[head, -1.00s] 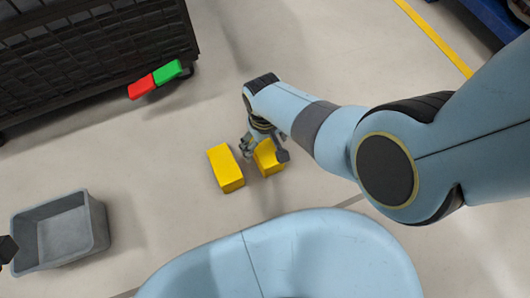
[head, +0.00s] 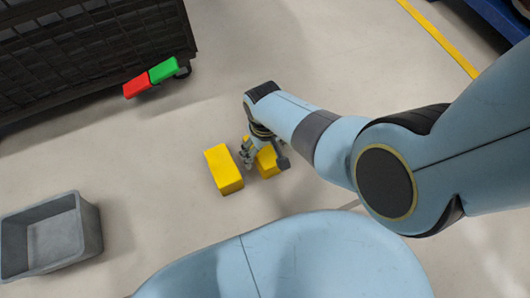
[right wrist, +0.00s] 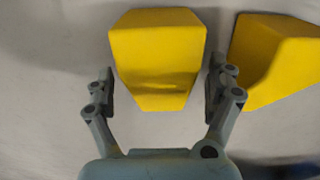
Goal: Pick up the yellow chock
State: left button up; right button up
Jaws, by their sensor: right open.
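Two yellow chocks lie side by side on the floor, the left one (head: 223,169) in full view and the right one (head: 267,162) partly hidden by my right gripper. My right gripper (head: 265,158) is over the right chock, with one finger in the gap between the chocks. In the right wrist view the open gripper (right wrist: 160,88) has a finger on each side of one chock (right wrist: 157,60). Narrow gaps seem to show at its sides. The other chock (right wrist: 277,58) is just beyond the right finger. My left gripper is out of view.
A grey bin (head: 90,240) stands at the lower left. A dark mesh cart (head: 90,50) is at the upper left, with a red block (head: 137,87) and a green block (head: 164,70) by its edge. Floor around the chocks is clear.

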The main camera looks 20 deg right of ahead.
jog(key=c, duration=1.6)
jog(key=shift+o, duration=0.2)
